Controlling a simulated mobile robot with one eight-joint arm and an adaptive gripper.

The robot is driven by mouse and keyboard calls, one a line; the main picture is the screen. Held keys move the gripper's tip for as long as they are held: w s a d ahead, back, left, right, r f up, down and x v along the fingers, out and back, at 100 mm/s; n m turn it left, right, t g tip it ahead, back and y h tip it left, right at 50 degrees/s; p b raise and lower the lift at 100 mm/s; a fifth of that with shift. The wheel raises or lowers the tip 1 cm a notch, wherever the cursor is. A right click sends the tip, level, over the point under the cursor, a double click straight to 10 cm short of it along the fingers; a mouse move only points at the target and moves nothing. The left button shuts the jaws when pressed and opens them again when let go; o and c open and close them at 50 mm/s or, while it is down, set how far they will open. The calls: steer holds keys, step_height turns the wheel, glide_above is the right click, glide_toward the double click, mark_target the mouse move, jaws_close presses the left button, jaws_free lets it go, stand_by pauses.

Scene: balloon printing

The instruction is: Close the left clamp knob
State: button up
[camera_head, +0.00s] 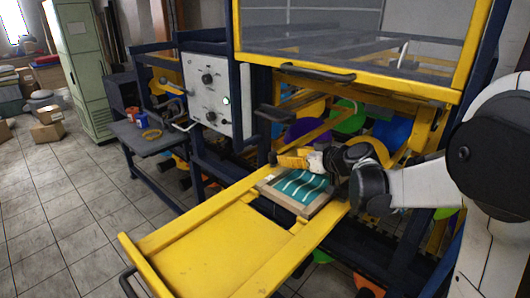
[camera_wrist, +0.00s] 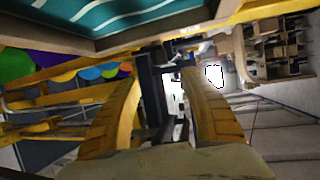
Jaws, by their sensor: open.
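The teal printing screen (camera_head: 300,188) with white stripes lies in a wooden frame on the yellow sliding tray (camera_head: 215,247). It also shows upside down along the top of the wrist view (camera_wrist: 110,12). A small dark knob-like part (camera_head: 272,158) is at the screen's far left corner, and I take it to be the left clamp knob. My gripper (camera_head: 283,160) has its yellow fingers close to this part, above the screen's far edge. In the wrist view my gripper (camera_wrist: 163,77) is open, with dark parts seen between its fingers. Whether these touch the fingers is unclear.
The machine's yellow upper frame (camera_head: 350,81) and a black handle (camera_head: 318,73) are above my arm. A white control panel (camera_head: 213,96) stands to the left. Colored balloons (camera_head: 310,132) are behind the bars. The tiled floor at left is largely clear.

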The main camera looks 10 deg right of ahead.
mark_target(275, 155)
steer(key=b+x, duration=0.2)
steer(key=x, duration=0.8)
steer(key=shift+w+a+f, duration=0.1)
steer(key=shift+w+f, duration=0.05)
steer(key=shift+f, duration=0.05)
jaws_close()
